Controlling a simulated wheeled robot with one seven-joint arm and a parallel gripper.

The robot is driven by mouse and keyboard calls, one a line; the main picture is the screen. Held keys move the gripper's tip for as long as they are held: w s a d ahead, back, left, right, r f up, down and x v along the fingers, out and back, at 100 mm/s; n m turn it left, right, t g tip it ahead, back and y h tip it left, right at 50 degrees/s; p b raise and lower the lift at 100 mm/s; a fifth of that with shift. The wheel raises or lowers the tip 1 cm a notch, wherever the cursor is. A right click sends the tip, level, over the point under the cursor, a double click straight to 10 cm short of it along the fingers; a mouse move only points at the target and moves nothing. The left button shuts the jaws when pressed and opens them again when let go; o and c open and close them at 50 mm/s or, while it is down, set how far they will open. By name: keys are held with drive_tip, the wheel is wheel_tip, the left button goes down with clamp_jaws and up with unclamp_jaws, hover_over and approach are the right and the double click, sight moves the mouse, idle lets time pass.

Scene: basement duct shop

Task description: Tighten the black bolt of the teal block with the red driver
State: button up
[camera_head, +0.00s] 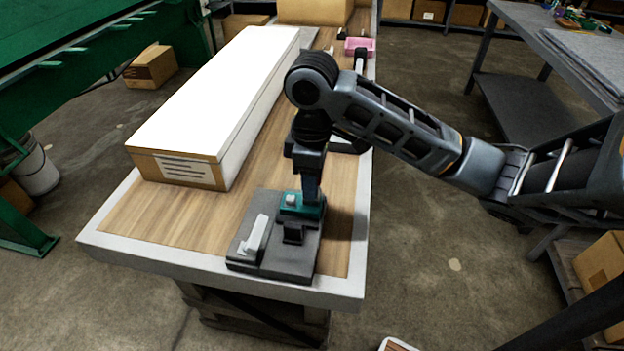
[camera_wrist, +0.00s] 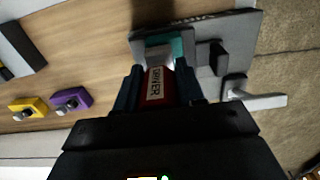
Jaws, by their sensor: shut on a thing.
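The teal block (camera_head: 314,211) sits on a dark grey fixture plate (camera_head: 290,263) at the near end of the bench. A light grey piece (camera_head: 291,199) shows on the block. My gripper (camera_head: 311,190) points down right over the block. In the wrist view it is shut on the red driver (camera_wrist: 155,88), which has a white label. The driver's far end meets or overlaps the grey piece at the teal block (camera_wrist: 178,46); I cannot tell whether they touch. I cannot make out the black bolt or the driver's tip.
The fixture carries a pale lever (camera_head: 256,234) and a black post (camera_head: 293,234). A long white-topped box (camera_head: 215,90) lies along the bench's left side. Yellow (camera_wrist: 28,107) and purple (camera_wrist: 70,101) blocks with knobs stand on the wood.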

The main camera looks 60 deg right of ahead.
drive_tip(key=shift+r+p, duration=1.7)
drive_tip(key=shift+r, duration=0.8)
